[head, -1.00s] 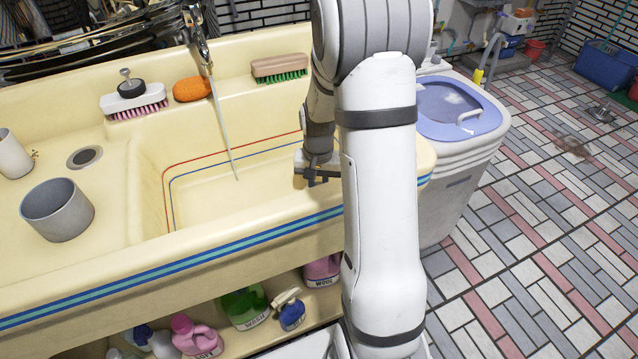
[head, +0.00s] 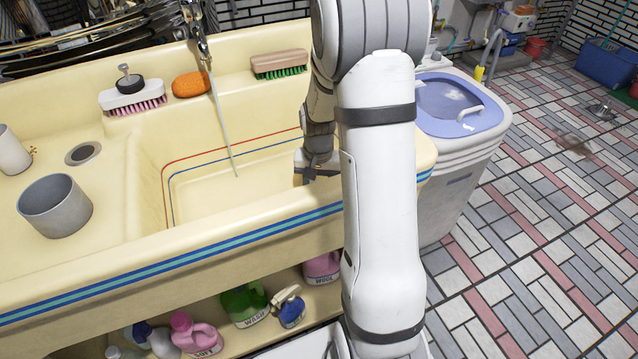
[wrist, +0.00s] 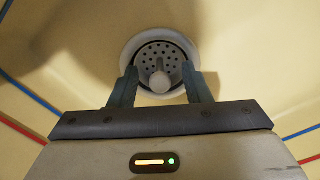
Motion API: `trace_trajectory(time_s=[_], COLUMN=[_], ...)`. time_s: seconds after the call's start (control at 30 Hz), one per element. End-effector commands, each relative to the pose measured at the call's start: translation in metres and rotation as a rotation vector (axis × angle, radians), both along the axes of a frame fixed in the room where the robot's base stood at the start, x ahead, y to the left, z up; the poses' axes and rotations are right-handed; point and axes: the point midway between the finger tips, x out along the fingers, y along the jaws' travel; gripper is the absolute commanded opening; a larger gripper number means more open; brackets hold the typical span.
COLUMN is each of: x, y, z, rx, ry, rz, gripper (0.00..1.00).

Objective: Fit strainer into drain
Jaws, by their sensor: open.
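The strainer (wrist: 152,55) is a grey perforated disc with a rounded knob (wrist: 161,82). In the wrist view it lies within the pale ring of the drain (wrist: 190,50) at the basin bottom. I cannot tell whether it sits fully flush. My gripper (wrist: 160,76) is open above it, with one finger on each side of the knob and gaps between. In the head view my gripper (head: 318,170) is down in the right part of the basin (head: 205,195); the strainer and drain are hidden there by the basin's front wall and my arm.
The faucet (head: 197,30) hangs over the basin with a thin stream below. A white brush (head: 135,103) bearing a black plug (head: 130,83), an orange sponge (head: 192,84) and a green-bristled brush (head: 280,64) line the back ledge. A grey cup (head: 55,207) stands left.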

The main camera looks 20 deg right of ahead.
Motion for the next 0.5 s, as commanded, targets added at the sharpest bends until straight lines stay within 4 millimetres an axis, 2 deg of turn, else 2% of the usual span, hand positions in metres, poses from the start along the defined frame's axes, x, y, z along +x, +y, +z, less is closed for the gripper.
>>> trace_trajectory(time_s=[0.4, 0.5], x=[0.000, 0.000], y=[0.000, 0.000], z=[0.063, 0.073], rx=[-0.001, 0.000], ry=[-0.003, -0.002], rz=[0.000, 0.000], gripper=[0.44, 0.44])
